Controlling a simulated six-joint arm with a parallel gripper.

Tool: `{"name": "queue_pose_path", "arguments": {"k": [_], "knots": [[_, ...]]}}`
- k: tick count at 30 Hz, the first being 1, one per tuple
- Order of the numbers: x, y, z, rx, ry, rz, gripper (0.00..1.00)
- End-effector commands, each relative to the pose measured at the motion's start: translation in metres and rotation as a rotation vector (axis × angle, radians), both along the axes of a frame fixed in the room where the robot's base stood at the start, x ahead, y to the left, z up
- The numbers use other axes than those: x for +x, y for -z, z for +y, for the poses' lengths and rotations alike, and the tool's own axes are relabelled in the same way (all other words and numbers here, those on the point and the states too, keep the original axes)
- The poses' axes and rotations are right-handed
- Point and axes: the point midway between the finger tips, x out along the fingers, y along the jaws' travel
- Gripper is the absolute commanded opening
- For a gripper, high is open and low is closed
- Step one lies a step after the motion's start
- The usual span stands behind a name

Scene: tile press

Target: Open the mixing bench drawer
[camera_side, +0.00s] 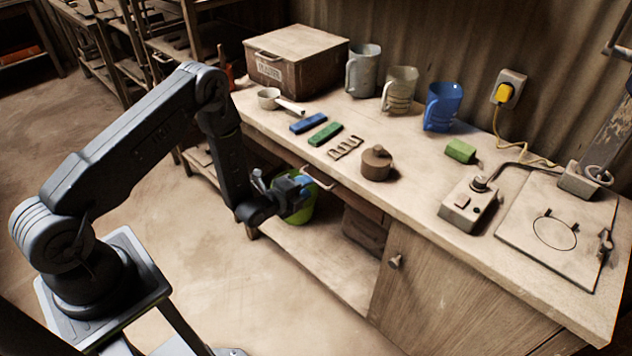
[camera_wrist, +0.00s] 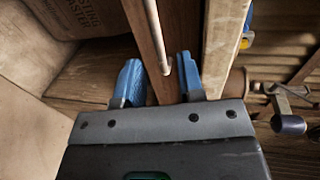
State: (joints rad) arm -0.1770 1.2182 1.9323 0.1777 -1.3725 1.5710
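The mixing bench drawer (camera_side: 350,197) has a brown wooden front just under the pale bench top. It looks shut, though my gripper partly covers its left end. Its pale bar handle (camera_side: 319,179) sticks out from the front. In the wrist view the handle (camera_wrist: 158,38) runs down between my two blue fingertips, nearer the right one, with the drawer front (camera_wrist: 183,40) behind it. My gripper (camera_side: 303,187) is at the left end of the handle. In the wrist view my gripper (camera_wrist: 160,72) is open, with gaps beside the bar; I see no contact.
A green bucket (camera_side: 303,210) stands behind and below my gripper. The bench top (camera_side: 410,205) overhangs the drawer and carries a lidded pot (camera_side: 377,163), mugs and coloured blocks. A cupboard door (camera_side: 420,295) is to the right. The floor in front is clear.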

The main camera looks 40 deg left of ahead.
Motion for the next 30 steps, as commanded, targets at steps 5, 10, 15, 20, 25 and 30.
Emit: {"name": "queue_pose_path", "arguments": {"k": [5,10,15,20,25,30], "knots": [[0.029,0.007,0.0,-0.001,0.0,-0.001,0.35],[0.044,0.01,0.0,-0.001,0.0,0.001,0.35],[0.048,0.01,0.0,-0.001,-0.001,0.002,0.35],[0.047,0.01,0.0,-0.001,-0.001,0.002,0.35],[0.047,0.01,0.0,-0.001,-0.001,0.002,0.22],[0.047,0.01,0.0,-0.001,-0.001,0.002,0.06]]}}
